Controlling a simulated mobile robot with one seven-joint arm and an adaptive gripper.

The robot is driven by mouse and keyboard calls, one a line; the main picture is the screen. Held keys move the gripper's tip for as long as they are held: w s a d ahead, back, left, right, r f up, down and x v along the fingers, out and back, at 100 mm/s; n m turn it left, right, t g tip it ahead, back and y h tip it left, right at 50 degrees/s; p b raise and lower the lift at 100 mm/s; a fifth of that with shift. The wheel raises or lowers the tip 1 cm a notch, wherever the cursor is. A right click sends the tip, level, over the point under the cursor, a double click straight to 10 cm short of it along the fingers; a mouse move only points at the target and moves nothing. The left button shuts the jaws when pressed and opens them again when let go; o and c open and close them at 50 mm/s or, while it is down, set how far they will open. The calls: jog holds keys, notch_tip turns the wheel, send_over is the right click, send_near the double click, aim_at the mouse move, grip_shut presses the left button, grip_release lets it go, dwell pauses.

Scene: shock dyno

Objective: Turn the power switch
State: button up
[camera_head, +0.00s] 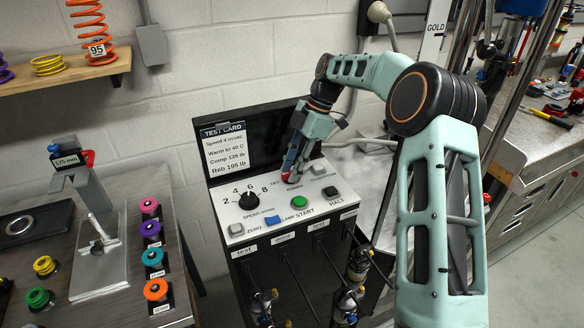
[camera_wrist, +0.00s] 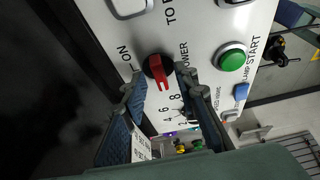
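The power switch is a red-handled rotary knob on a black base (camera_wrist: 160,70), on the white top of the control panel (camera_wrist: 205,50). Its red handle points toward my gripper in the wrist view. Printed words "ON" and "POWER" lie on either side of it. My gripper (camera_wrist: 163,85) is open, with one dark finger on each side of the knob's near end; I cannot tell whether they touch it. In the head view my gripper (camera_head: 291,172) reaches down to the back of the panel and mostly hides the switch.
On the panel, a black speed dial (camera_head: 249,201), a green START button (camera_head: 299,202), a blue lamp switch (camera_head: 272,219) and a black HALT button (camera_head: 330,191) stand close by. A test card (camera_head: 226,148) is on the black backboard behind. A workbench (camera_head: 140,318) stands left.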

jog(key=v, duration=1.2)
dwell(0.3)
